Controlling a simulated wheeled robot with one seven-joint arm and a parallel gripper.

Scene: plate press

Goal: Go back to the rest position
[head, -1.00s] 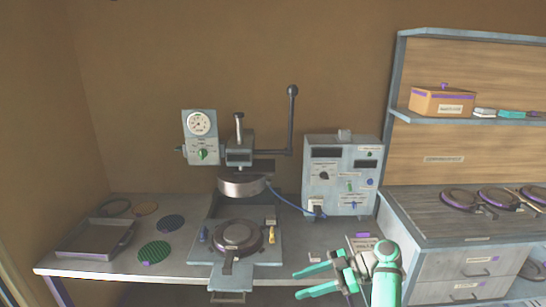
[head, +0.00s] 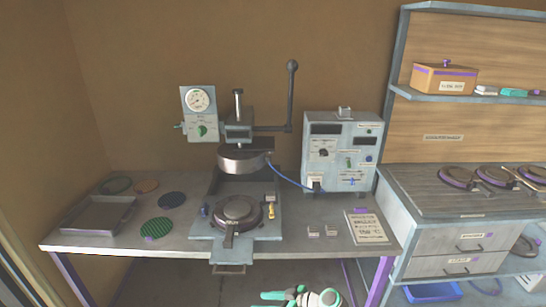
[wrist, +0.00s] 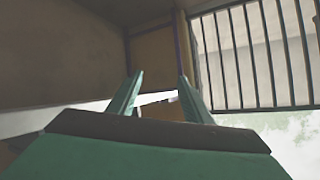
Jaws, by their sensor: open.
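My gripper (head: 272,298) is low at the bottom edge of the head view, in front of and below the table's front edge. In the wrist view its two green fingers (wrist: 160,98) stand apart with nothing between them. The plate press (head: 240,160) stands on the table, with its round upper head raised above the lower plate. A dark round plate (head: 236,213) with a handle sits on the press base. The gripper is apart from the press and touches nothing that I can see.
The table (head: 120,243) holds a grey tray (head: 97,230), several round discs, a control box (head: 342,150) and a printed sheet (head: 366,227). A drawer cabinet (head: 455,225) with more round plates stands at right. A blue bin (head: 433,292) is below it. The wrist view shows a barred railing (wrist: 255,55).

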